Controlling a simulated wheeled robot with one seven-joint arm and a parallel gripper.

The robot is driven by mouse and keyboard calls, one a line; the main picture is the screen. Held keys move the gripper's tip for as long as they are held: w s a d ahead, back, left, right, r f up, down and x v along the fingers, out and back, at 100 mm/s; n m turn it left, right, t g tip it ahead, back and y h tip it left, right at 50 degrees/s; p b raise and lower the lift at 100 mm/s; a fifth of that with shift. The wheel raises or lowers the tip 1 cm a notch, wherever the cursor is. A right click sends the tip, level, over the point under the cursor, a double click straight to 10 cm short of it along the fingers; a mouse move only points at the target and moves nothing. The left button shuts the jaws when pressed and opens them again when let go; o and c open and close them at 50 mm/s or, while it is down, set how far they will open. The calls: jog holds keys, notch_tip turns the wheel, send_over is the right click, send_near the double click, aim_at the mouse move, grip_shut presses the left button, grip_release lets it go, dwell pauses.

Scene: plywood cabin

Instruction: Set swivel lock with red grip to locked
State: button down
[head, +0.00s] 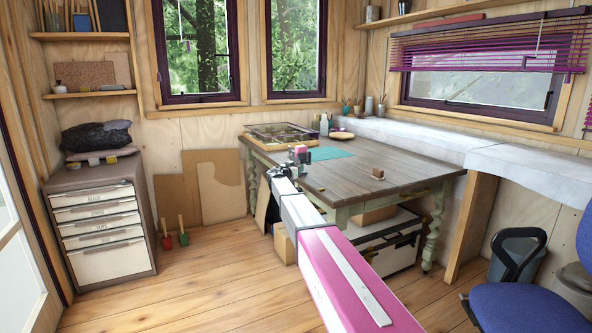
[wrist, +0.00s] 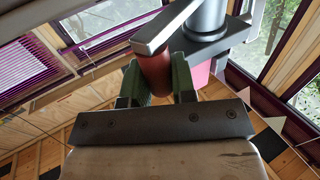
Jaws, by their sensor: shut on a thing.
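The swivel lock shows large in the wrist view: a flat grey metal lever (wrist: 170,25) reaches left from a grey round pivot (wrist: 205,22). A dull red cylindrical grip (wrist: 154,70) hangs from the lever's outer end. My gripper (wrist: 158,78) is shut on this red grip, with one green-padded finger on each side of it. In the head view, my arm reaches to the table's left side, where a small pink and grey thing shows; the lock's details are too small to tell there.
The wooden table (head: 390,192) carries a divided tray (head: 282,134), a teal mat (head: 325,154) and a small brown block (head: 378,173). A drawer cabinet (head: 100,228) stands left, a blue chair (head: 520,300) right. The floor at left front is free.

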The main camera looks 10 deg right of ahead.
jog(key=c, duration=0.9)
grip_release()
jog(key=shift+c, duration=0.2)
jog(key=shift+s+a, duration=0.1)
jog(key=v, duration=1)
jog(key=shift+s+a, duration=0.15)
jog(key=shift+a, duration=0.05)
